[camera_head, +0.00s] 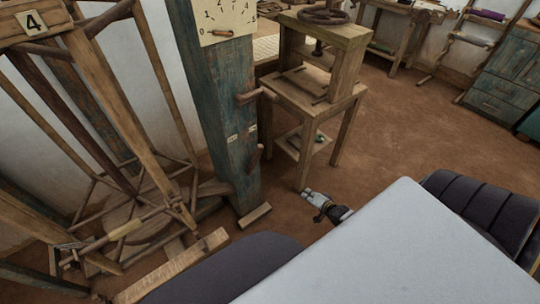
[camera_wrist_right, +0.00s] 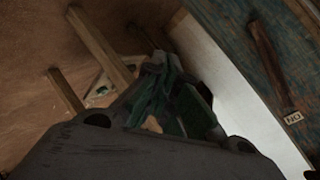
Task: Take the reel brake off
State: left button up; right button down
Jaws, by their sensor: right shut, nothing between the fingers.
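A blue-green post (camera_head: 228,120) stands left of centre in the head view. A wooden lever (camera_head: 254,158) sits low on its right side, near two small white labels (camera_head: 240,134); I cannot tell for sure that it is the reel brake. In the right wrist view, a dark wooden bar (camera_wrist_right: 265,50) lies against the blue-green wood. The wooden reel (camera_head: 125,225) stands at the left. My right gripper (camera_head: 308,193) is shut and empty, low to the right of the post and apart from the lever. Its fingers (camera_wrist_right: 168,85) fill the middle of the right wrist view. I cannot make out my left gripper.
A wooden stand with a press (camera_head: 318,92) is just right of the post, its legs near my right gripper. A second peg (camera_head: 255,96) sticks out above the lever. A dial (camera_head: 224,20) tops the post. Brown floor (camera_head: 400,130) is open to the right.

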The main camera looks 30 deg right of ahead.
pick_arm(q)
notch_tip(320, 180, up, 9)
jog(key=w+d+b, duration=0.1)
jog(key=w+b, duration=0.1)
jog(key=b, duration=0.9)
jog(key=shift+w+d+r+t+h, duration=0.2)
jog(key=shift+w+d+t+h, duration=0.1)
jog(key=shift+w+d, duration=0.1)
pick_arm(e)
jog(key=w+a+r+m+t+y, duration=0.1)
jog(key=w+r+m+t, duration=0.2)
jog(key=w+r, duration=0.2)
jog(key=w+a+r+m+t+y, duration=0.1)
jog(key=w+r+m, duration=0.3)
jog(key=r, duration=0.6)
jog(key=shift+w+a+t+y, duration=0.4)
jog(key=shift+w+t+y, duration=0.2)
jog(key=shift+t, duration=0.3)
jog(key=shift+w, duration=0.15)
